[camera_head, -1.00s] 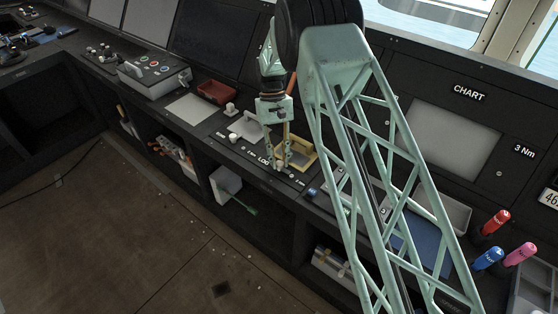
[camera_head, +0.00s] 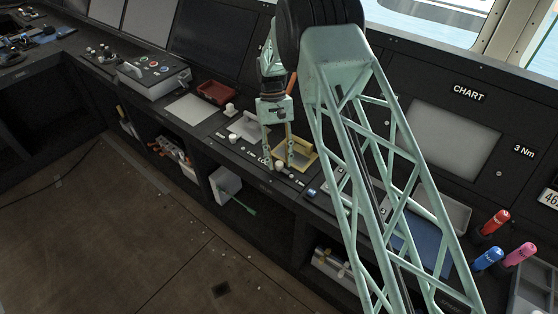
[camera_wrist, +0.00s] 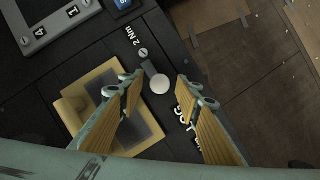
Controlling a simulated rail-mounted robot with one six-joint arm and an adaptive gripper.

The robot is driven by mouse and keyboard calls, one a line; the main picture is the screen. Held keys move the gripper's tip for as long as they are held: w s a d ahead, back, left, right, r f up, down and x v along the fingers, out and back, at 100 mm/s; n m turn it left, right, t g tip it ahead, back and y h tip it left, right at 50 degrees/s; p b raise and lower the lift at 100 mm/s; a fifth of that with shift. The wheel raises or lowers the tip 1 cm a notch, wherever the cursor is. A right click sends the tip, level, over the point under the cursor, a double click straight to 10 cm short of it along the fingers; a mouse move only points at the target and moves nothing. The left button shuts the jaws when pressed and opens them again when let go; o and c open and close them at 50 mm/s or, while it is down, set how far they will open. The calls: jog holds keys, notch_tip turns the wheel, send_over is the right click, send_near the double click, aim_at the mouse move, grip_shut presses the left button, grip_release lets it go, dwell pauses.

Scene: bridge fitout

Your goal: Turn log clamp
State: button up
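The log clamp shows in the wrist view as a pale round knob (camera_wrist: 160,84) on the dark console, beside the LOG lettering and a "2 Nm" label. It also shows as a small pale knob in the head view (camera_head: 278,167). My gripper (camera_wrist: 163,88) is open over the console, with one finger on each side of the knob and a gap to both. The gripper (camera_head: 278,165) points down at the console in the head view. Whether the fingertips are above or level with the knob I cannot tell.
A tan frame (camera_wrist: 73,115) with a grey panel lies close beside the knob, under one finger. A grey numbered box (camera_wrist: 38,40) is at upper left in the wrist view. A red tray (camera_head: 216,92) and another pale knob (camera_head: 230,107) are further along the console.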

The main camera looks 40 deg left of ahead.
jog(key=v, duration=1.2)
dwell(0.5)
